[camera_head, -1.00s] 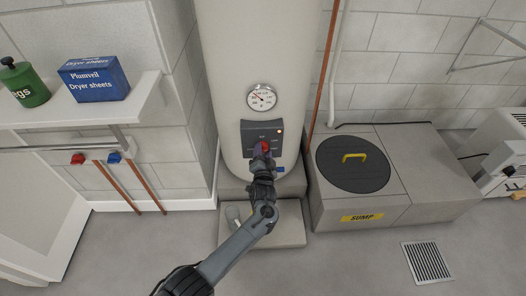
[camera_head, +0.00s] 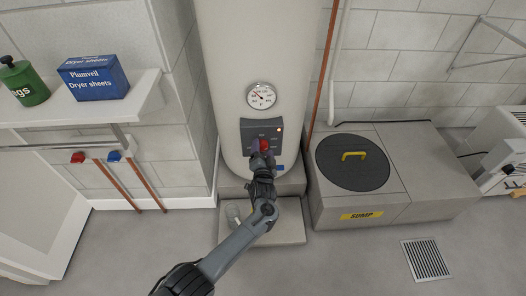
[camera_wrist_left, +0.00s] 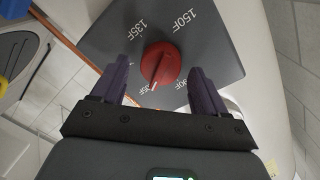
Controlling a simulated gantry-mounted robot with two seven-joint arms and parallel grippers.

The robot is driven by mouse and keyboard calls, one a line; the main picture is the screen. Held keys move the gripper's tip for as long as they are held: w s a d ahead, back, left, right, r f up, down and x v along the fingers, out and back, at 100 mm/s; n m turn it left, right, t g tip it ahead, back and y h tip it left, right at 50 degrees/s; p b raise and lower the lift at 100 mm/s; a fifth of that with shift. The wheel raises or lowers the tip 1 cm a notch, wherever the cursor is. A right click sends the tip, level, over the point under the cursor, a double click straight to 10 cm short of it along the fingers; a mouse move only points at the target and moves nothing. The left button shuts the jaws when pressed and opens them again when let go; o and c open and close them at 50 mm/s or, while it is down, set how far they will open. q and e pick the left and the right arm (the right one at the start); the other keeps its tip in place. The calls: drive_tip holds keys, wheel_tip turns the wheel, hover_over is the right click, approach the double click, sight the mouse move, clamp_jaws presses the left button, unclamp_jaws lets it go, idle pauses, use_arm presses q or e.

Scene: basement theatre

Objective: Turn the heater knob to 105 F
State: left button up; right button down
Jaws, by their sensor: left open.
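The heater is a tall cream tank (camera_head: 232,60) with a dark control panel (camera_head: 248,127). Its red knob (camera_wrist_left: 161,64) has a white pointer line toward the lower side in the left wrist view, at a partly hidden label ending in "5F". Labels 135F and 150F show on the far side of the panel; another, partly covered, ends in "0F". My left gripper (camera_wrist_left: 160,86) is open, one finger on each side of the knob, with visible gaps. In the head view the gripper (camera_head: 262,154) covers the lower panel. My right gripper is out of view.
A round gauge (camera_head: 261,96) sits above the panel, and an orange lamp (camera_head: 279,130) is lit on it. A grey sump box (camera_head: 425,165) stands right of the tank. A shelf (camera_head: 90,112) with a dryer-sheets box (camera_head: 93,78) is at left.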

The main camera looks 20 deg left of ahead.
use_arm(q)
drive_tip(key=shift+s, duration=0.1)
drive_tip(key=shift+s+d+r+p, duration=0.1)
drive_tip(key=shift+s+p, duration=0.1)
drive_tip(key=shift+p, duration=0.1)
drive_tip(key=p+v, duration=0.4)
drive_tip(key=v, duration=0.6)
drive_tip(key=shift+p, duration=0.35)
drive_tip(key=shift+s, duration=0.1)
